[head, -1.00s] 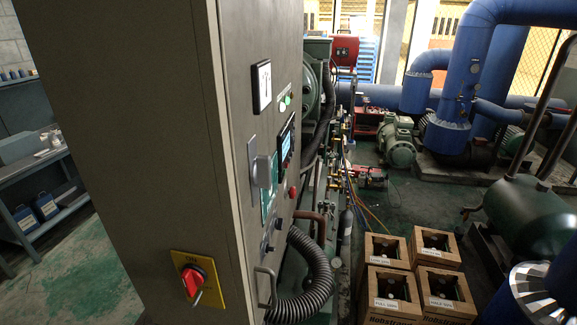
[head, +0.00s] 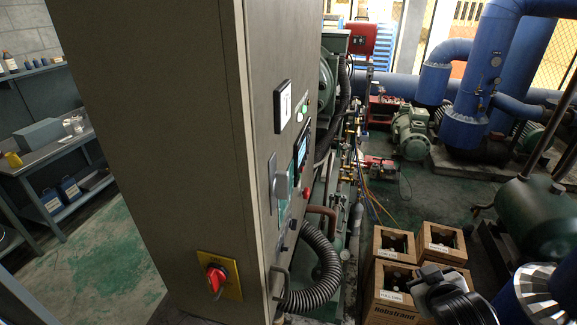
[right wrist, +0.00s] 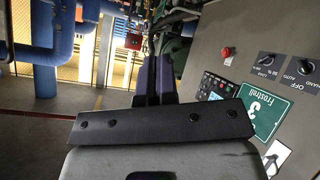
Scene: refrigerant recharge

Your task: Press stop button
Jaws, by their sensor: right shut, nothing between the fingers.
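The tall grey control cabinet (head: 165,130) stands close at left centre in the head view. A red round button (head: 306,194) sits on its narrow panel side, below a small lit screen (head: 303,152). In the right wrist view the panel appears turned over, with the red button (right wrist: 226,52) right of the fingers, near a dark keypad unit (right wrist: 218,88). My right gripper (right wrist: 156,62) is shut and empty, apart from the panel. In the head view my right arm shows at the lower right. My left gripper is out of view.
A yellow-backed red rotary switch (head: 216,279) is on the cabinet front. A black corrugated hose (head: 322,270) bulges from the panel's lower side. Wooden crates (head: 440,243) stand on the floor right of it. Black selector knobs (right wrist: 306,67) are near the red button in the wrist view.

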